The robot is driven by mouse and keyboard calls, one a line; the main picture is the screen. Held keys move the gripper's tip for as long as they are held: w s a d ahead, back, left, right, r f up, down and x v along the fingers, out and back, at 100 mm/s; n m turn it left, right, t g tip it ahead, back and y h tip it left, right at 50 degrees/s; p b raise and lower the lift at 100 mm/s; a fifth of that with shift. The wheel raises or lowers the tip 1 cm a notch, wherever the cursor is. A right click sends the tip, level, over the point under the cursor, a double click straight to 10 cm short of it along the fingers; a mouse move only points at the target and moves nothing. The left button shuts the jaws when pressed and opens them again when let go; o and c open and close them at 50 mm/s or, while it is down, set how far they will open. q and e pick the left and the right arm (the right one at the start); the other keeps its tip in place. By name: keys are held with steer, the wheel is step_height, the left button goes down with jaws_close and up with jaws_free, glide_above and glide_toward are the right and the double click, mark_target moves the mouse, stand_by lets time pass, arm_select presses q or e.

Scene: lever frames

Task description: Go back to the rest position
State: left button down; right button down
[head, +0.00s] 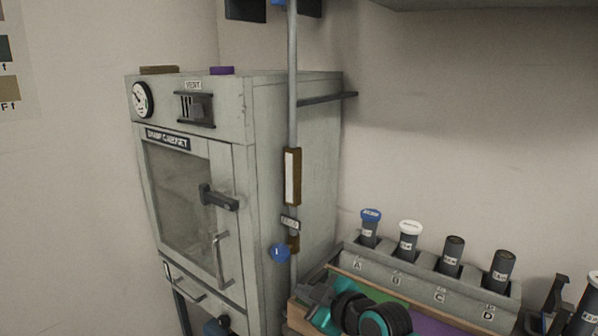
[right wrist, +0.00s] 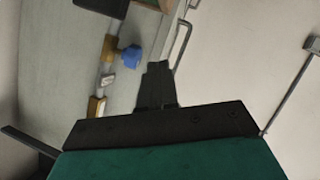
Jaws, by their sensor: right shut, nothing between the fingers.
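My right gripper (head: 318,296), dark and teal, is low in the head view, in front of the rack and right of the drying cabinet. In the right wrist view its dark fingers (right wrist: 157,72) are together with nothing between them. It stands apart from the cabinet door handle. My left gripper is not in view.
A grey cabinet (head: 300,120) has a windowed door with a dark lever (head: 218,198). A vertical pole (head: 293,90) carries a blue round knob (head: 280,253), which also shows in the right wrist view (right wrist: 130,58). A rack (head: 425,277) holds several capped tubes at right.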

steer(key=s+d+f+m+h, duration=0.2)
steer(key=s+d+f, duration=0.3)
steer(key=s, duration=0.3)
steer(key=s+d+f+m+h, duration=0.2)
steer(key=s+d+f+m, duration=0.3)
steer(key=s, duration=0.4)
steer(key=s+d+f+m+h, duration=0.2)
steer(key=s+d+f+m, duration=0.2)
steer(key=s+d+f, duration=0.2)
steer(key=s+f, duration=0.2)
steer(key=s, duration=0.1)
steer(key=shift+s+d+f, duration=0.15)
